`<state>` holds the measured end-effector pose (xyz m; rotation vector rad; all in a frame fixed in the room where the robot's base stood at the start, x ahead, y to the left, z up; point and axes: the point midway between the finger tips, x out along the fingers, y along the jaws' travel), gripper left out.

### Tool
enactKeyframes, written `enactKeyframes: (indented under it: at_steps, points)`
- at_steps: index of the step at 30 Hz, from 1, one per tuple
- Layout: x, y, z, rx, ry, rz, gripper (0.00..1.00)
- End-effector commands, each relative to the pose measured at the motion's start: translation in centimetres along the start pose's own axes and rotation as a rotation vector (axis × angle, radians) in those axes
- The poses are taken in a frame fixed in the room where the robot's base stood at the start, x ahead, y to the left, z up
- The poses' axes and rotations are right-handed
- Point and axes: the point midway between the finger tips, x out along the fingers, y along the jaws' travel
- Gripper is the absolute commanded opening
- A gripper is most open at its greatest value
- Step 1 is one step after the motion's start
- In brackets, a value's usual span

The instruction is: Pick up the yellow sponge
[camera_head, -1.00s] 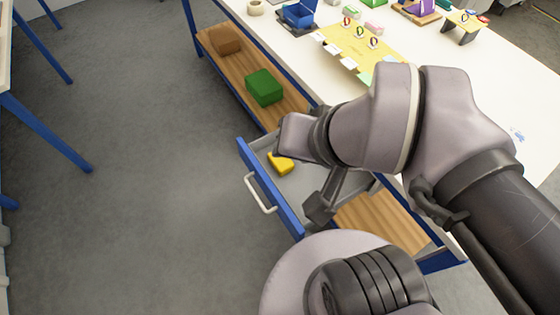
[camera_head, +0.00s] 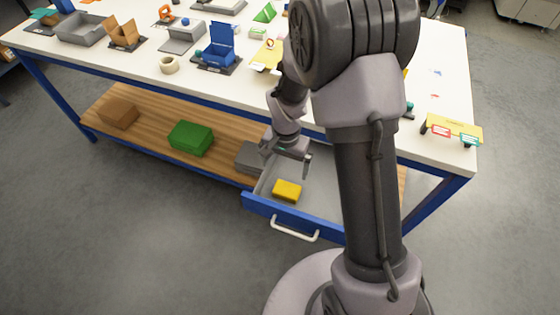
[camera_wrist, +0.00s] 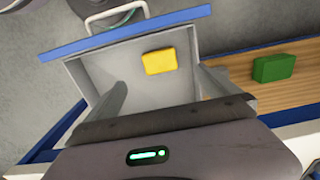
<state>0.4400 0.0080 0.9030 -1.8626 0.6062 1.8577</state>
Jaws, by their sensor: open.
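The yellow sponge (camera_head: 287,190) lies flat in the open drawer (camera_head: 292,214), near the drawer's front left corner in the head view. The wrist view also shows the sponge (camera_wrist: 159,61), unobstructed on the grey drawer floor (camera_wrist: 130,75). My gripper (camera_head: 285,164) is open and empty, above the drawer and a little behind the sponge. In the wrist view its two fingers (camera_wrist: 161,93) stand apart, with the sponge beyond them. The gripper does not touch the sponge.
The drawer has a blue front and a white handle (camera_head: 295,231). Left of it on the wooden shelf (camera_head: 150,142) are a green box (camera_head: 191,138), a brown box (camera_head: 119,115) and a grey box (camera_head: 250,158). The white tabletop (camera_head: 130,70) above holds several items.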

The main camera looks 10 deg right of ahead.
Motion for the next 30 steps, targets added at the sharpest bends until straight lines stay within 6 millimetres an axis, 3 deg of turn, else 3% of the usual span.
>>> enactKeyframes:
  at_steps: [3,9,17,24,30]
  points:
    - [3.9,0.1,0.1,-0.001,-0.004,0.003,1.00]
    - [9.6,0.1,0.1,-0.001,-0.003,0.002,1.00]
    - [12.3,0.1,-0.2,-0.001,-0.002,0.001,1.00]
    - [16.8,0.2,-1.0,-0.002,-0.002,0.001,1.00]
    - [16.6,0.2,-1.0,-0.002,-0.001,0.000,1.00]
